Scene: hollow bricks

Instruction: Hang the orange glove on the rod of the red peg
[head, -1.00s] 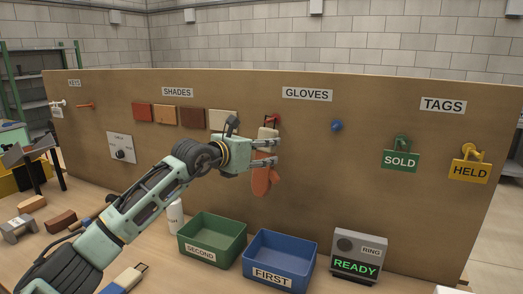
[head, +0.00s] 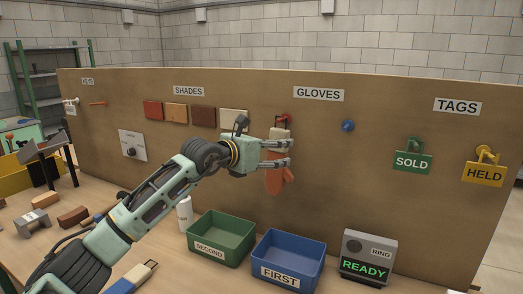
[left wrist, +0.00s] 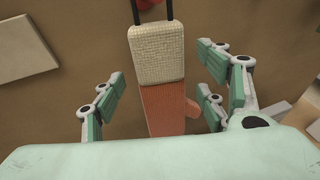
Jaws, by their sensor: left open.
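The orange glove (head: 275,184), with a cream cuff (head: 279,133), hangs upright at the red peg (head: 284,118) on the brown board. In the left wrist view the glove (left wrist: 165,108) shows below its cuff (left wrist: 156,53), and two dark strands of its loop run up out of the picture. Where the loop meets the rod is too small to tell. My left gripper (head: 289,153) is open in front of the board at the glove. In the left wrist view its fingers (left wrist: 163,95) stand apart on both sides of the glove, with gaps. My right gripper is not in view.
A blue peg (head: 348,126) is bare to the right. SOLD (head: 412,161) and HELD (head: 484,173) tags hang farther right. Green (head: 220,259) and blue (head: 290,286) bins and the READY box (head: 368,250) stand below. The board between the pegs is clear.

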